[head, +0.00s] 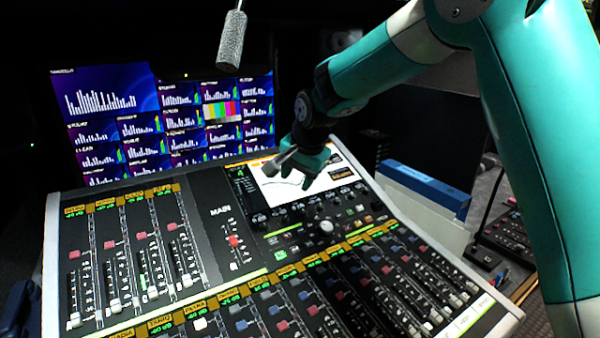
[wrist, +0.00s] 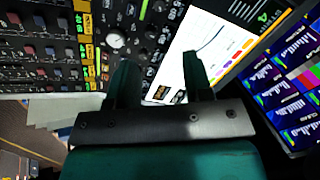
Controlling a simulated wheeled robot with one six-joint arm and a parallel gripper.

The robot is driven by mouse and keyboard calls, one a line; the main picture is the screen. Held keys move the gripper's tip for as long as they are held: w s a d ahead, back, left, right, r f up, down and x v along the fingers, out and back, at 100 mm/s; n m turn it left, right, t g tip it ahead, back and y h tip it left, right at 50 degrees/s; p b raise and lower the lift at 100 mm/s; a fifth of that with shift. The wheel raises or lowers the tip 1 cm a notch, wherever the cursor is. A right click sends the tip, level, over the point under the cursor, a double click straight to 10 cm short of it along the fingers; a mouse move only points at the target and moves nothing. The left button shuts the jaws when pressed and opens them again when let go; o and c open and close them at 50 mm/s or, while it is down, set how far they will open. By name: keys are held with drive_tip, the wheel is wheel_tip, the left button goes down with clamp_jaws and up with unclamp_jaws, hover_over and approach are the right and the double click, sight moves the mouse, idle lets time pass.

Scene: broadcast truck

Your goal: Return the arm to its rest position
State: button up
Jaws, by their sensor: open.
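My gripper (head: 297,172) is at the end of my teal arm, over the mixing console (head: 215,220) near its lit screen (head: 310,182). In the wrist view, my gripper (wrist: 155,80) shows two dark teal fingers set apart with nothing between them. The console's screen (wrist: 205,50) and knobs lie beyond the fingers. The gripper looks to be above the console surface; I cannot tell the exact gap.
A wall of monitors (head: 165,120) stands behind the console. A microphone (head: 231,40) hangs at the top. Blue and white binders (head: 425,190) stand right of the console. A gooseneck microphone base (head: 484,257) sits farther right, beside a smaller panel (head: 510,232).

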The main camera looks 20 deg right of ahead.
drive_tip(key=shift+v, duration=1.1)
drive_tip(key=s+a+n+g+y, duration=0.1)
drive_tip(key=s+n, duration=0.7)
drive_tip(key=s, duration=0.9)
drive_tip(key=s+a+r+n+g+y, duration=0.1)
drive_tip(key=s+a+n, duration=0.4)
drive_tip(key=s, duration=1.2)
drive_tip(key=n+g+y, duration=0.1)
drive_tip(key=n+g, duration=0.1)
drive_tip(key=n, duration=0.2)
drive_tip(key=shift+s+r, duration=0.25)
drive_tip(key=shift+r, duration=0.1)
